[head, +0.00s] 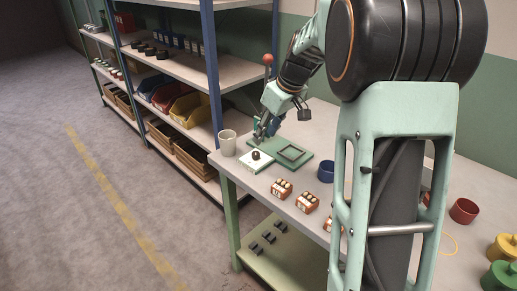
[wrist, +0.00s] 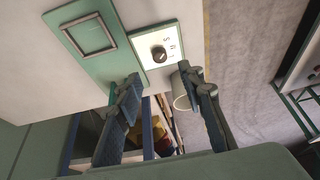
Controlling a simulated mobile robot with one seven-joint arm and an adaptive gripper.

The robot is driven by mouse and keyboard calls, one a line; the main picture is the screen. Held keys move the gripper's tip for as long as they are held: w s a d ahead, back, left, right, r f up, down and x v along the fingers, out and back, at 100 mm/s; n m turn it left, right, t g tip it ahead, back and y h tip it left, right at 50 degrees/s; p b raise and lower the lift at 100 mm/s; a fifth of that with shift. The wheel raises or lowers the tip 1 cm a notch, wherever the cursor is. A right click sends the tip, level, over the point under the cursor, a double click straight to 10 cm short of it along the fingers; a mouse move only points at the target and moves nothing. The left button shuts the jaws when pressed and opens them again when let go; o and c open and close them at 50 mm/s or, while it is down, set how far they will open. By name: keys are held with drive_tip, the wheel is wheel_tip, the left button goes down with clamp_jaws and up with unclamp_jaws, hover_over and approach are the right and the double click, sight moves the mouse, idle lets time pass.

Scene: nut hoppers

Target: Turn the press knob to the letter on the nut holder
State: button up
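The press knob (wrist: 159,53) is a dark round dial on a white plate (wrist: 172,34) with a few letters along one side, in the wrist view. The letters and the pointer direction are too small to read surely. The knob (head: 256,155) also shows in the head view, beside the green press base (head: 307,158) with its square frame. My gripper (wrist: 158,73) is open and empty, its fingertips apart, with the knob just beyond the gap between them. Orange nut holders (head: 281,188) (head: 307,202) with pale labels stand on the bench; their letters are unreadable.
A white cup (head: 228,143) stands left of the plate, close to one finger in the wrist view (wrist: 182,92). A blue cup (head: 326,172) is to the right. A red-ball handle (head: 268,60) rises behind my arm. Shelves (head: 170,66) with bins stand behind left.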

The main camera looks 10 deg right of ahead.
sight(256, 153)
drive_tip(key=b+x, duration=0.1)
drive_tip(key=x, duration=0.8)
drive_tip(key=shift+c, duration=0.6)
clamp_jaws()
